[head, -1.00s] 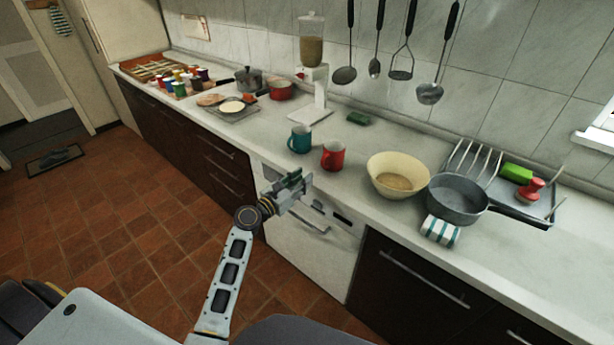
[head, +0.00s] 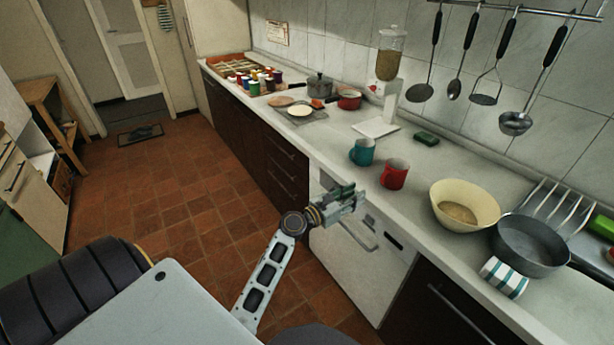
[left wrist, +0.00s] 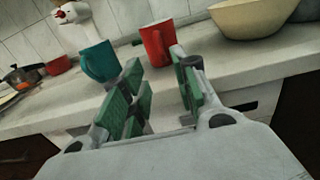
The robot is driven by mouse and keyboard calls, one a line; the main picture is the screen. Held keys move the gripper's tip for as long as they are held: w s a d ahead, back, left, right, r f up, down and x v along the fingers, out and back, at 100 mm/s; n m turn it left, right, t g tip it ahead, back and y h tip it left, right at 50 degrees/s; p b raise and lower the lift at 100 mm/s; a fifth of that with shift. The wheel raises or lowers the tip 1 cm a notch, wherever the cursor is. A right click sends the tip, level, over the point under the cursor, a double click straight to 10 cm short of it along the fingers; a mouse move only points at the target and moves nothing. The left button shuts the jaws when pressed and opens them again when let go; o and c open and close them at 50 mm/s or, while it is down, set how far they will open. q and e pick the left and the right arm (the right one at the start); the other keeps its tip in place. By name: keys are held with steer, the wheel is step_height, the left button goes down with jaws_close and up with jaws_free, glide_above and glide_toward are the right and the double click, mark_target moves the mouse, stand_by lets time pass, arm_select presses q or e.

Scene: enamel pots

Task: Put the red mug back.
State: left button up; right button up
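The red mug (head: 394,174) stands upright on the counter near its front edge, just right of a teal mug (head: 362,152). In the left wrist view the red mug (left wrist: 157,43) stands beyond the green-padded fingers, with the teal mug (left wrist: 101,61) to its left. My left gripper (head: 347,196) is in front of the counter edge, below and left of the red mug and apart from it. Its fingers (left wrist: 160,97) are spread with nothing between them. My right gripper is not in view.
A dispenser (head: 389,66) and green sponge (head: 426,139) are behind the mugs. A white appliance front (head: 362,262) is below the counter.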

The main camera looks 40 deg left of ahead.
arm_select(q)
step_height(320, 180, down, 22)
steer(key=s+d+m+g+y, duration=0.1)
steer(key=s+m+g+y, duration=0.2)
steer(key=m, duration=0.4)
steer(key=s+f+m+g, duration=0.3)
steer(key=s+f+m, duration=0.15)
steer(key=f, duration=0.55)
steer(key=s+f+m+g, duration=0.35)
steer(key=s+f, duration=0.25)
steer(key=f, duration=0.4)
steer(key=s+a+f+m+g+y, duration=0.25)
steer(key=s+f+m, duration=0.65)
steer(key=s+f, duration=0.6)
steer(key=s+a+f+m+g, duration=0.1)
steer(key=s+m, duration=0.4)
steer(key=s, duration=0.6)
steer(key=s+a+f+m+g+y+p, duration=0.1)
steer(key=s+a+f+m, duration=0.3)
steer(key=s, duration=0.7)
steer(key=shift+s+a+f+m+g+p, duration=0.2)
steer(key=shift+s+f+m+g+p, duration=0.15)
steer(key=shift+f+m+g, duration=0.4)
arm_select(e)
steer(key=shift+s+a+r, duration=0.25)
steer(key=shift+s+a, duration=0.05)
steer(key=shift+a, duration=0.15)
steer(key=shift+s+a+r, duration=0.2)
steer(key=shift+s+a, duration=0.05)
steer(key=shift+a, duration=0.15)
